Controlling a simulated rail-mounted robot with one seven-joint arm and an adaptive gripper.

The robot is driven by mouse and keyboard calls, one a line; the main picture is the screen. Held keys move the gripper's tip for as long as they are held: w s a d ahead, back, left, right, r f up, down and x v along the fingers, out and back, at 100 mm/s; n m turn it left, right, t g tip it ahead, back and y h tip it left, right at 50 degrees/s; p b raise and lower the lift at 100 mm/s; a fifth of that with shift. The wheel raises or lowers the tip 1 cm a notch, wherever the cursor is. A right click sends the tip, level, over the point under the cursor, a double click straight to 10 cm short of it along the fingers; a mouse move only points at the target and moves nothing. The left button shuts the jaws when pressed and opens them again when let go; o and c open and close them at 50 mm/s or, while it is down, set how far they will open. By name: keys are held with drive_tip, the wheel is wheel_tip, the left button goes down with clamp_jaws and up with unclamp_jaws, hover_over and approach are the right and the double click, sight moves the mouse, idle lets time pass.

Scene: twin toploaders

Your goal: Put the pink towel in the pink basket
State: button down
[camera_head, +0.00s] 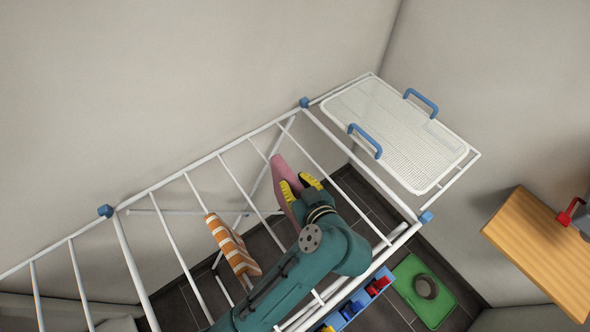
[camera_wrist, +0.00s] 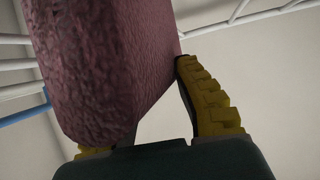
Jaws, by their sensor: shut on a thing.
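The pink towel (camera_head: 279,174) is in the fingers of my gripper (camera_head: 299,185), over the drying rack (camera_head: 225,146) in the head view. I cannot tell whether the towel still touches a rack bar. In the wrist view the towel (camera_wrist: 100,60) fills the left and upper middle and rises past the fingers. My gripper (camera_wrist: 150,125) is shut on it; the right yellow finger shows clearly, and the left one is mostly hidden behind the towel. I see no pink basket in either view.
An orange-and-white striped cloth (camera_head: 232,245) hangs on a rack bar to the left. A white mesh shelf (camera_head: 395,135) with blue handles sits at the rack's right end. Below are a blue box (camera_head: 347,310) and a green item (camera_head: 424,290). A wooden surface (camera_head: 540,250) is at right.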

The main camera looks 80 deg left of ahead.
wheel_tip(320, 180, down, 6)
drive_tip(key=shift+f, duration=0.15)
drive_tip(key=c, duration=0.9)
unclamp_jaws()
drive_tip(key=shift+f+b, duration=0.15)
drive_tip(key=shift+b, duration=0.25)
drive_tip(key=v, duration=0.3)
drive_tip(key=p+v, duration=0.1)
drive_tip(key=v, duration=0.7)
drive_tip(key=shift+w+p, duration=0.3)
drive_tip(key=o, duration=0.4)
drive_tip(key=shift+d+r, duration=0.3)
drive_tip(key=shift+d, duration=0.05)
